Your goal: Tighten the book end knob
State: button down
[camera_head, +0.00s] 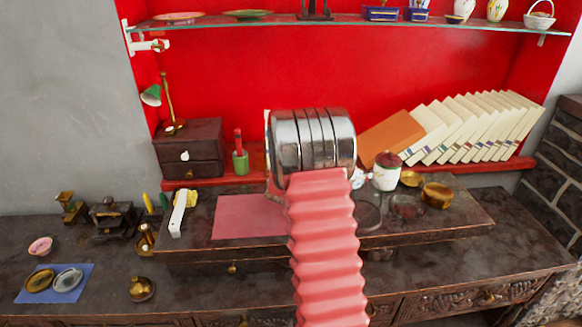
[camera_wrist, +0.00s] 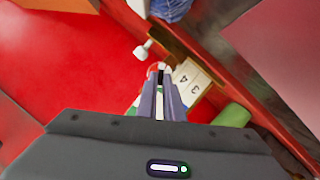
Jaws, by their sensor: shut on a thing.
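In the wrist view my gripper (camera_wrist: 160,82) points down and its two narrow fingers are close together. A small round pale and reddish piece (camera_wrist: 157,68) shows at the fingertips, between them; I take it for the book end knob, though the fingers hide most of it. In the head view my arm hides the gripper and the knob.
Number blocks (camera_wrist: 192,80), a white knob-like piece (camera_wrist: 142,50) and a green cylinder (camera_wrist: 232,115) are close to the fingers. A lidded white jar (camera_head: 386,175) and brass bowl (camera_head: 437,195) stand right of my arm. A glass shelf (camera_head: 350,25) runs above.

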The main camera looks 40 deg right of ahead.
jog(key=shift+s+d+m+t+y, duration=0.1)
jog(key=shift+m+t+y, duration=0.3)
jog(key=shift+m+y, duration=0.6)
jog(key=shift+s+d+f+m+t+y, duration=0.15)
jog(key=shift+m+y, duration=0.1)
jog(key=shift+m, duration=0.3)
jog(key=shift+r+m+t+y, duration=0.1)
jog(key=shift+m+t+y, duration=0.1)
jog(key=shift+m, duration=0.4)
jog(key=shift+s+d+f+m+t+y, duration=0.15)
jog(key=shift+m+y, duration=0.1)
jog(key=shift+m, duration=0.3)
jog(key=m, duration=0.1)
jog(key=m+t+y, duration=0.1)
jog(key=shift+d+m+y, duration=0.25)
jog(key=shift+m+y, duration=0.05)
jog(key=shift+m, duration=0.1)
jog(key=shift+s+d+f+m+t+y, duration=0.1)
jog(key=shift+m+t+y, duration=0.15)
jog(key=shift+m+t, duration=0.3)
jog(key=shift+s+d+f+m+t+y, duration=0.1)
jog(key=shift+m+t+y, duration=0.2)
jog(key=shift+m, duration=0.45)
jog(key=shift+a, duration=0.1)
jog(key=c, duration=1.9)
grip_release()
jog(key=shift+r, duration=0.15)
